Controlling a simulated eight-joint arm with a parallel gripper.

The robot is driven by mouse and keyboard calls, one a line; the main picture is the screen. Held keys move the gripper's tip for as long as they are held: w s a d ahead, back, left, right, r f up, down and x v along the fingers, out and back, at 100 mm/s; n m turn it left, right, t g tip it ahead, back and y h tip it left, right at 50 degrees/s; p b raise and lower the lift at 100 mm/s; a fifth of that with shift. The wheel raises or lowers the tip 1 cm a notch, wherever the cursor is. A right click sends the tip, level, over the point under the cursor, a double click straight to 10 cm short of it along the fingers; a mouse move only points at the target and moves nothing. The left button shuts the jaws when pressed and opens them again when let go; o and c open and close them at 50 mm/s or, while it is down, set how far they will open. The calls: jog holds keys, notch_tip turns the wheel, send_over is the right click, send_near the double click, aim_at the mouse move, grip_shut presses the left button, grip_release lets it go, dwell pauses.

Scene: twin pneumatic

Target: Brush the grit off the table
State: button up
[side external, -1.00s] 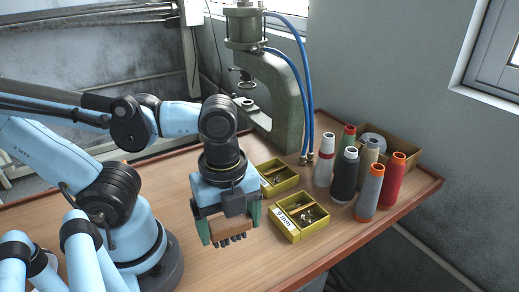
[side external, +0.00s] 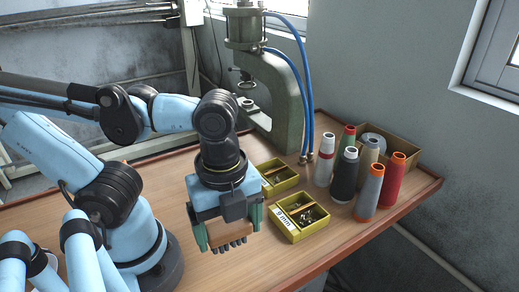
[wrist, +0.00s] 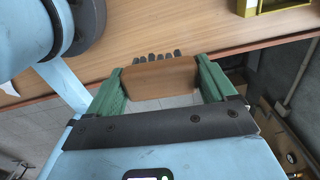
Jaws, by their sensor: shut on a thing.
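My gripper (side external: 228,229) is shut on a brush with a brown wooden block (side external: 229,234) and a row of dark bristle tufts. In the wrist view the brush (wrist: 160,79) sits between the green fingers, its tufts pointing away toward the wooden table (wrist: 150,28). The table (side external: 335,240) also shows in the side view, with the brush near its front edge. Whether the bristles touch the tabletop I cannot tell. I can make out no grit in either view.
Two yellow boxes of small metal parts (side external: 297,236) (side external: 266,188) stand right of my gripper. Several thread cones (side external: 344,178) and a cardboard box (side external: 404,154) are farther right. A green press (side external: 281,105) with blue hoses stands behind. Floor shows beyond the table's front edge.

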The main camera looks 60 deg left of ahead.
jog(key=w+a+r+n, duration=0.2)
jog(key=w+a+n, duration=0.8)
jog(key=w+a, duration=0.55)
jog(key=a+f+n, duration=0.3)
jog(key=a+n, duration=0.1)
jog(key=a, duration=0.8)
jog(key=a+f+n, duration=0.2)
jog(key=a+n, duration=0.2)
jog(key=a, duration=0.8)
jog(key=shift+w+d+f, duration=0.1)
jog(key=shift+d+f, duration=0.05)
jog(key=shift+f, duration=4.1)
jog(key=shift+d+r, duration=0.4)
jog(key=shift+d, duration=0.1)
jog(key=shift+c, duration=0.3)
jog(key=shift+d+f, duration=0.15)
jog(key=shift+d, duration=0.2)
jog(key=shift+d+f, duration=0.15)
jog(key=shift+d, duration=2.9)
jog(key=a, duration=0.8)
jog(key=shift+w+d, duration=0.25)
jog(key=shift+w, duration=0.45)
jog(key=shift+d, duration=3.55)
jog(key=shift+a+f, duration=0.1)
jog(key=shift+a, duration=3.45)
jog(key=shift+a+r, duration=0.2)
notch_tip(320, 180, up, 8)
